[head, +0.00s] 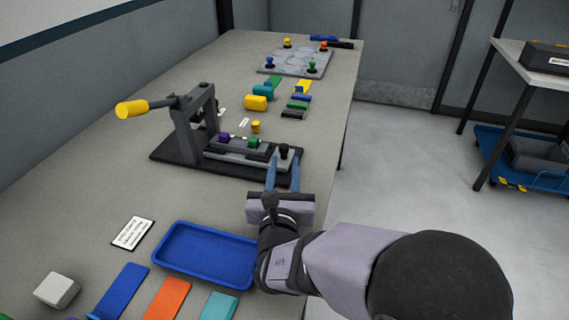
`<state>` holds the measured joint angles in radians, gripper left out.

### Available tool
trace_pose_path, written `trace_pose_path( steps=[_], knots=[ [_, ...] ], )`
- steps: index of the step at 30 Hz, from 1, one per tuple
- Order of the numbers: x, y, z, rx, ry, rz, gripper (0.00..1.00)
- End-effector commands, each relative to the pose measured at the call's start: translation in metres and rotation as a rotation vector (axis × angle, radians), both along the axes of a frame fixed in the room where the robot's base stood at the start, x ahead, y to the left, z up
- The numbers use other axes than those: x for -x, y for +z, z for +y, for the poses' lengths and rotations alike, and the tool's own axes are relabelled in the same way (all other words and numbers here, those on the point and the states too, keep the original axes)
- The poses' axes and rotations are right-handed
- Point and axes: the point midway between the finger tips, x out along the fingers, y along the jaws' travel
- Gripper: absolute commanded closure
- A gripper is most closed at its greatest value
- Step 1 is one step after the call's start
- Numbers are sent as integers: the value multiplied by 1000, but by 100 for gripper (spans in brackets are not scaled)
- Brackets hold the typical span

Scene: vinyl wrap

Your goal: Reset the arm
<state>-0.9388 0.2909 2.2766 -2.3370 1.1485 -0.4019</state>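My arm comes in from the lower right, and my gripper (283,170) points away from the camera over the table's right edge. Its two blue-grey fingers are spread apart, with nothing seen held between them. The fingertips are close to the black knob at the right end of the press fixture (180,150); I cannot tell whether they touch it. The fixture has a dark base, a grey upright and a lever with a yellow handle (131,109) pointing left. A purple piece (224,138) and a green piece (254,142) sit on its grey bed.
A blue tray (172,230) lies in front of the fixture, partly behind my arm. Blue (122,290), orange (168,299) and teal strips lie at the near edge, beside a white block (56,290). A grey board with coloured knobs (290,63) stands farther back.

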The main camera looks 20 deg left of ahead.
Motion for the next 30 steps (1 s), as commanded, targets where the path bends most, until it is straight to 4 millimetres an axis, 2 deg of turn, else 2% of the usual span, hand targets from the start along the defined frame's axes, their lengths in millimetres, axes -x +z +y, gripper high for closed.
trace_pose_path(
  steps=[11, 14, 16, 20, 23, 24, 26, 27, 30],
  knots=[
    [0, 0, 0, 0, 0, 0, 72],
    [-5, 2, -12, -15, -35, 17, 72],
    [-10, 2, -29, -36, -84, 41, 72],
    [-21, 2, -82, -114, -243, 116, 72],
    [-24, -1, -142, -212, -426, 196, 72],
    [-22, -4, -168, -262, -511, 231, 72],
    [-14, -8, -208, -350, -648, 284, 72],
    [-5, -12, -234, -413, -742, 319, 72],
    [23, -22, -287, -582, -969, 391, 72]
  ],
)
